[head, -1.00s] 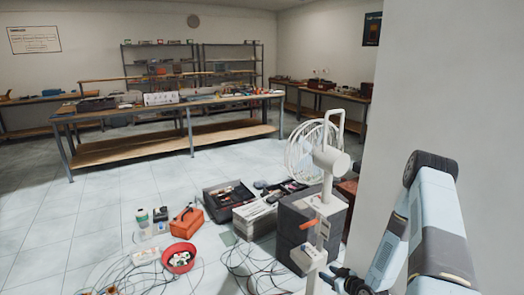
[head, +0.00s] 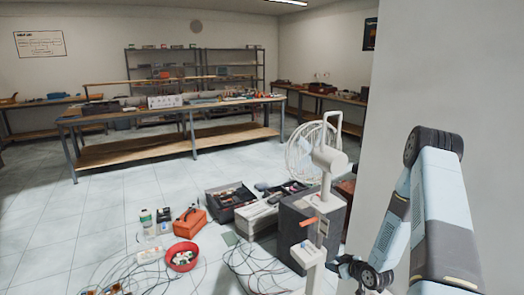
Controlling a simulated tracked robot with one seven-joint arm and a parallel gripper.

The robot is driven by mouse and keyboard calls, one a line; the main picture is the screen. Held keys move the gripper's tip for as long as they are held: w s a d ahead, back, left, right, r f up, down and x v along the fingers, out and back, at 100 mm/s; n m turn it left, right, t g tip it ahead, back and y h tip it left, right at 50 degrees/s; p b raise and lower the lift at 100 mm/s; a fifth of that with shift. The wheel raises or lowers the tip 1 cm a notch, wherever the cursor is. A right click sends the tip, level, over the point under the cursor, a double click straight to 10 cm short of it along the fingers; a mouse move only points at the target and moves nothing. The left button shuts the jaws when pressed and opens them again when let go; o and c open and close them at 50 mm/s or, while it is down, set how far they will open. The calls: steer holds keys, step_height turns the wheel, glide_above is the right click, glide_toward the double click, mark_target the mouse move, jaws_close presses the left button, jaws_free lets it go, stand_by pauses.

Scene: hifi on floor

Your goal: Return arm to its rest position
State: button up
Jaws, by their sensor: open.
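My arm (head: 440,215), pale blue and dark grey, stands at the right of the head view, bent at a dark elbow joint near the pale wall. Its forearm slopes down to a dark wrist. My gripper (head: 341,266) is at the end of it, low in the view, small and partly lost against the things behind it. It is open, and I see nothing held in it.
A grey box (head: 297,225) stands behind the white stand. An open black case (head: 230,200), an orange toolbox (head: 190,221), a red bowl (head: 182,257) and loose cables (head: 255,262) lie on the tiled floor. A long workbench (head: 175,108) stands farther back.

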step_height(320, 180, up, 18)
steer(key=w+d+f+g+h, duration=0.1)
steer(key=w+d+g+h, duration=0.1)
steer(key=d+h, duration=0.15)
steer(key=s+a+r+m+h, duration=0.1)
steer(key=s+r+m+h, duration=0.3)
steer(key=r, duration=1.2)
steer(key=s+a+r+m+g, duration=0.1)
steer(key=s+a+r, duration=0.1)
steer(key=s+r, duration=0.4)
steer(key=s+a+r+g+y, duration=0.1)
steer(key=s+a+r, duration=0.2)
steer(key=s, duration=1.3)
steer(key=s+a+r+m+g+y, duration=0.1)
steer(key=s+a+r, duration=0.2)
steer(key=s+r, duration=0.6)
steer(key=shift+s+a+r+m, duration=0.15)
steer(key=shift+s+r+m, duration=0.2)
steer(key=shift+s, duration=0.8)
